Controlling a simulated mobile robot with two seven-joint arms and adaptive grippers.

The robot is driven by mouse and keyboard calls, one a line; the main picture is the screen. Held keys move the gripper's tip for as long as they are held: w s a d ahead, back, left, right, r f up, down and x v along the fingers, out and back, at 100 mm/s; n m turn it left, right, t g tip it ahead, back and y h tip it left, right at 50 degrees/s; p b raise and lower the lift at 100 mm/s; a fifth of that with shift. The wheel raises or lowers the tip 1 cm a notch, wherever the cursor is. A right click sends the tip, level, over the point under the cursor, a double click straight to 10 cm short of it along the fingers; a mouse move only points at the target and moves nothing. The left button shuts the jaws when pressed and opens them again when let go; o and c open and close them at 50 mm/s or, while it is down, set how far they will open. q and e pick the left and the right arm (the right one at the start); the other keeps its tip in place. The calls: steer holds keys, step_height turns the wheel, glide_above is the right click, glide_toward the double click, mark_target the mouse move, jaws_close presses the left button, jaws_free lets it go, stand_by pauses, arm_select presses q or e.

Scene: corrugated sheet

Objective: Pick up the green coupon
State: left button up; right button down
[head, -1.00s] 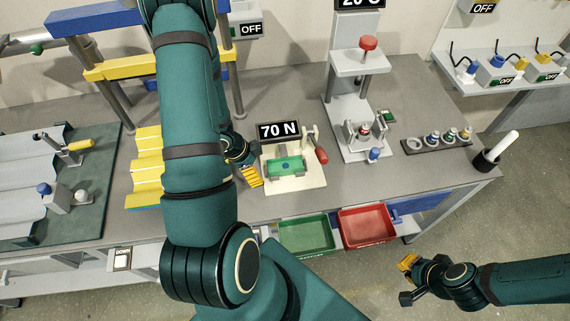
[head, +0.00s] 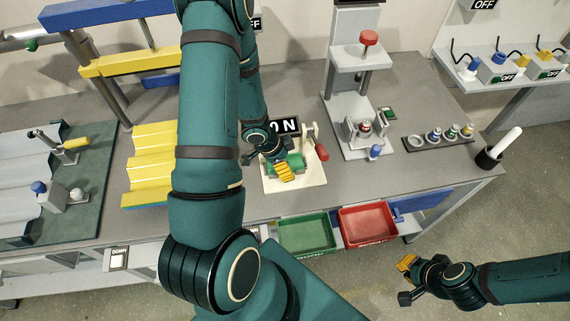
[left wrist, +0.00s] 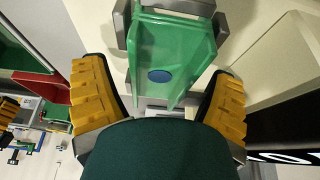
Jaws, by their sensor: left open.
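The green coupon (head: 297,160) sits in a grey holder on a cream base plate, partly hidden by my left gripper in the head view. In the left wrist view the coupon (left wrist: 178,45) is a green channel-shaped piece with a blue round spot. My left gripper (head: 285,172) is over the front of the holder. In the left wrist view its yellow-padded fingers (left wrist: 160,100) are open on either side of the coupon's near end, with gaps visible. My right gripper (head: 407,272) is over the floor, away from the bench; its opening is unclear.
A red-handled lever (head: 321,152) stands right of the holder, and a sign (head: 286,125) behind it. Green (head: 305,235) and red (head: 367,223) bins hang at the bench front. A grey press (head: 362,62) stands to the right, a yellow corrugated sheet (head: 150,165) to the left.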

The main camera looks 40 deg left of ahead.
arm_select(q)
steer(key=shift+f, duration=0.25)
stand_by(0.5)
steer(key=c, duration=1.3)
